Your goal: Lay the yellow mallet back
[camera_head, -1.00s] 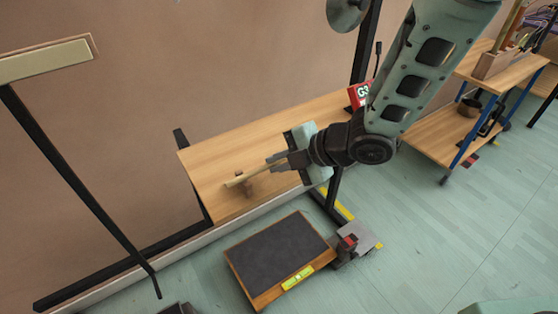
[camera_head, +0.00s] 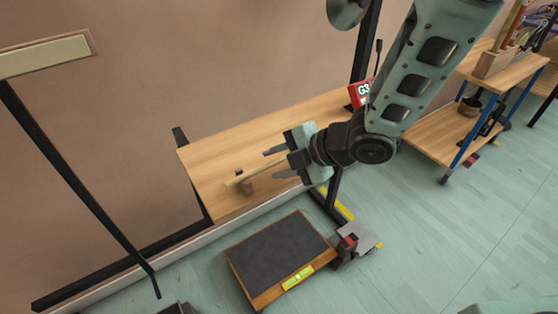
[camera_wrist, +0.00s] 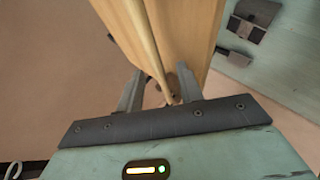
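The mallet shows as a pale tan stick (camera_head: 240,179) over the wooden shelf (camera_head: 215,160), near its front edge. A small brown rest (camera_head: 247,189) stands under or beside it; I cannot tell the exact contact. No yellow head is visible. My gripper (camera_head: 270,164) is open at the right end of the stick. In the wrist view the stick (camera_wrist: 147,40) runs between the two spread fingers of my gripper (camera_wrist: 160,70), with gaps on both sides. The stick's near end is partly hidden by the gripper body.
A red sign marked G3 (camera_head: 359,94) stands at the shelf's right end by a black post. A dark-topped wooden platform (camera_head: 278,254) lies on the floor in front. A second shelf unit (camera_head: 440,123) stands at the right.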

